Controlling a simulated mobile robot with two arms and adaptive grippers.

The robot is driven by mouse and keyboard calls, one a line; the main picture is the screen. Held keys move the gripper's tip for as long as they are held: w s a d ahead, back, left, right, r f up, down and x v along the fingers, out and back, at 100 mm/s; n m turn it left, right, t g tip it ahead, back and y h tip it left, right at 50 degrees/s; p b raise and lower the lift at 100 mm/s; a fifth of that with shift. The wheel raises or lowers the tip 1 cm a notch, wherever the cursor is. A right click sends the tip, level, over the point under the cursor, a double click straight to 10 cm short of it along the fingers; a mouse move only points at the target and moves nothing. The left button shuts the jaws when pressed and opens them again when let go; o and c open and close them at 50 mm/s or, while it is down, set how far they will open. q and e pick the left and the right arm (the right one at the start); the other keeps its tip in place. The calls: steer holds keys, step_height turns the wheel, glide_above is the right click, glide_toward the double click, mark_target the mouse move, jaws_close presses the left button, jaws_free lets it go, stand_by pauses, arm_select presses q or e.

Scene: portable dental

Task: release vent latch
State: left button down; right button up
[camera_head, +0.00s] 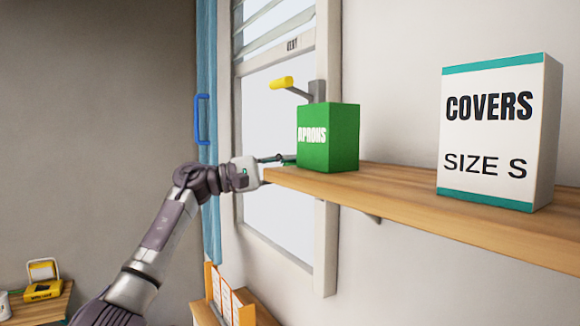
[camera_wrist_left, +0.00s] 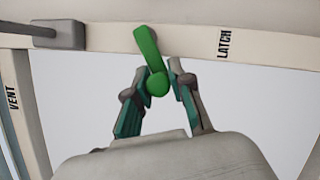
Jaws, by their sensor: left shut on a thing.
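The green vent latch (camera_wrist_left: 149,45) is a small tilted lever with a round hub on the cream window frame, beside the word LATCH, in the left wrist view. My left gripper (camera_wrist_left: 158,75) has its two fingers on either side of it and is shut on it near the hub. In the head view the left gripper (camera_head: 277,158) reaches the window just past the shelf's left end. The latch itself cannot be made out there. My right gripper is not in view.
A green APRONS box (camera_head: 340,138) stands at the left end of the wooden shelf (camera_head: 400,192), close to my left gripper. A white COVERS box (camera_head: 490,130) stands further right. A yellow-handled lever (camera_head: 283,83) sticks out above. A blue curtain (camera_head: 207,60) hangs left of the window.

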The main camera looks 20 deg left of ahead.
arm_select(q)
steer(key=c, duration=1)
jaws_free()
steer(key=v, duration=1.2)
